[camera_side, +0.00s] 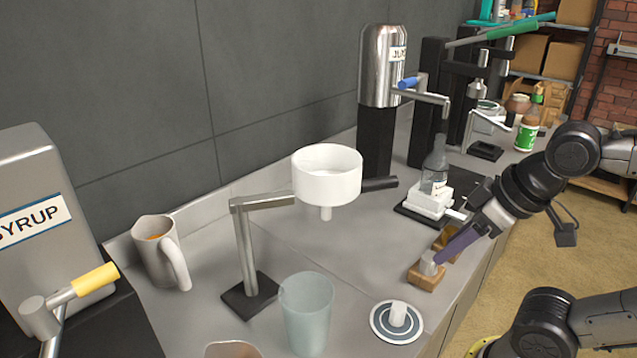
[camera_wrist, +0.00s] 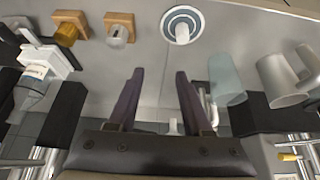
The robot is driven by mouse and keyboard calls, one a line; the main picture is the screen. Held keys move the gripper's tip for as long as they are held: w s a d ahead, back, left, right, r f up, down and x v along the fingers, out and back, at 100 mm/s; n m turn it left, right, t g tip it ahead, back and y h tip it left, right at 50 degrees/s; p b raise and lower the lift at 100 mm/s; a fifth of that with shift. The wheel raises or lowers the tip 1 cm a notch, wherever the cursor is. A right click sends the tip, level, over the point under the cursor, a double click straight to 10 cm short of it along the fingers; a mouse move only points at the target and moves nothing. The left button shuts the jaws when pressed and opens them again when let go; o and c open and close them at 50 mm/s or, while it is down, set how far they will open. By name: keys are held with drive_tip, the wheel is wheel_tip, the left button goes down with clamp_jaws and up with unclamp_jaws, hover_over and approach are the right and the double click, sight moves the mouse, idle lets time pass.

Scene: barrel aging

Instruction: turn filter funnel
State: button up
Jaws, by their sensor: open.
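The white filter funnel (camera_side: 328,178) is a round cup with a short spout, held above the counter by the metal arm of a stand (camera_side: 247,245). A black handle (camera_side: 379,184) sticks out at its right. My gripper (camera_side: 446,248) is to the right of the funnel, apart from it, with purple fingers. In the wrist view my gripper (camera_wrist: 158,82) has its fingers spread, with only bare counter between their tips. I cannot make out the funnel with certainty in the wrist view.
A translucent cup (camera_side: 306,312) stands below and in front of the funnel. A round coaster with a white knob (camera_side: 397,316) and a wooden block (camera_side: 427,277) lie to the right. A mug (camera_side: 160,250), syrup dispenser (camera_side: 40,195) and bottle (camera_side: 434,170) stand around.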

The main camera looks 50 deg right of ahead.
drive_tip(key=shift+c, duration=1.1)
drive_tip(key=shift+s+m, duration=0.2)
drive_tip(key=shift+m, duration=0.1)
drive_tip(key=shift+c, duration=1.4)
drive_tip(key=shift+m, duration=0.7)
drive_tip(key=r, duration=0.1)
drive_tip(key=w+r, duration=0.1)
drive_tip(key=r, duration=0.2)
drive_tip(key=shift+w+d, duration=0.15)
drive_tip(key=shift+d, duration=0.2)
clamp_jaws()
drive_tip(key=w+d+r+m+g+h, duration=0.1)
drive_tip(key=w+d+r+m, duration=0.1)
drive_tip(key=w+r, duration=0.5)
drive_tip(key=w+d+r+m+g+h, duration=0.1)
drive_tip(key=w+d+r+m, duration=0.15)
drive_tip(key=w+r, duration=0.5)
wheel_tip(320, 180, down, 13)
drive_tip(key=w, duration=0.1)
drive_tip(key=shift+w, duration=0.4)
